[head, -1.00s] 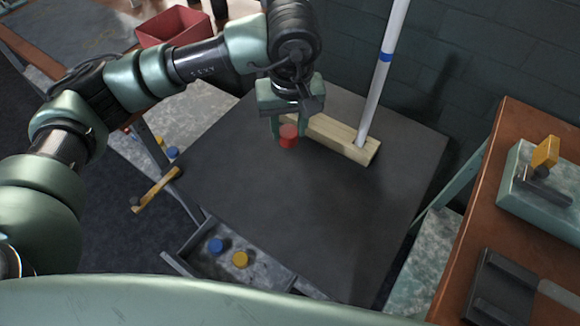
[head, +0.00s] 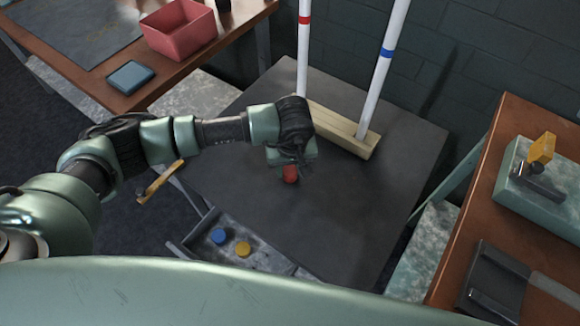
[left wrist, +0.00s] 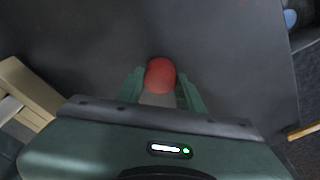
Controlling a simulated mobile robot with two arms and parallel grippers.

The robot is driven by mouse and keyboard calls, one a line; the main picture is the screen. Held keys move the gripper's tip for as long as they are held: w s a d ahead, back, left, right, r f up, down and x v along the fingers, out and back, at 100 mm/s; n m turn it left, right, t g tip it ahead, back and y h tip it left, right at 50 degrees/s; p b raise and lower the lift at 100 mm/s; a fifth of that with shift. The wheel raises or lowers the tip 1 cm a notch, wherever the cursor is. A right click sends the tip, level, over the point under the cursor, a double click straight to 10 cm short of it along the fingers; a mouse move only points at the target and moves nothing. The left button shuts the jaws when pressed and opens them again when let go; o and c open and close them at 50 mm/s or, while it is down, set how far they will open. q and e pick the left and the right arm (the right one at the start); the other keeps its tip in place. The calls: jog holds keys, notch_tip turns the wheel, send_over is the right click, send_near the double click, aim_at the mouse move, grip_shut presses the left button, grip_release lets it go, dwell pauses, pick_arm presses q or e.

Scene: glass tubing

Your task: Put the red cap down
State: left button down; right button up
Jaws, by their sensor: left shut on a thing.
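The red cap (head: 290,174) is between the fingers of my left gripper (head: 288,168), over the dark table (head: 345,215), in front of the wooden block. I cannot tell whether the cap touches the table. In the left wrist view the red cap (left wrist: 160,75) sits at the fingertips of the left gripper (left wrist: 160,88), which is shut on it. My right gripper is not in view.
The wooden block (head: 340,132) holds two white tubes, one with a red band (head: 304,20), one with a blue band (head: 387,52). An open drawer (head: 265,262) holds a blue cap (head: 219,236) and a yellow cap (head: 243,249). The tabletop's right front is clear.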

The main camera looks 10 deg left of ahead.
aim_at(291, 177)
pick_arm(q)
jog(key=shift+f, duration=0.25)
jog(key=shift+f+b, duration=0.2)
jog(key=shift+b, duration=0.15)
jog(key=c, duration=0.9)
grip_release()
jog(key=shift+r, duration=0.1)
jog(key=shift+r, duration=0.1)
jog(key=shift+r+p, duration=0.2)
jog(key=shift+p, duration=0.25)
notch_tip(291, 177, up, 12)
jog(key=s+b, duration=0.1)
jog(key=b, duration=0.1)
jog(key=shift+s+d+f, duration=0.2)
jog(key=shift+s+d, duration=0.1)
jog(key=shift+d, duration=0.1)
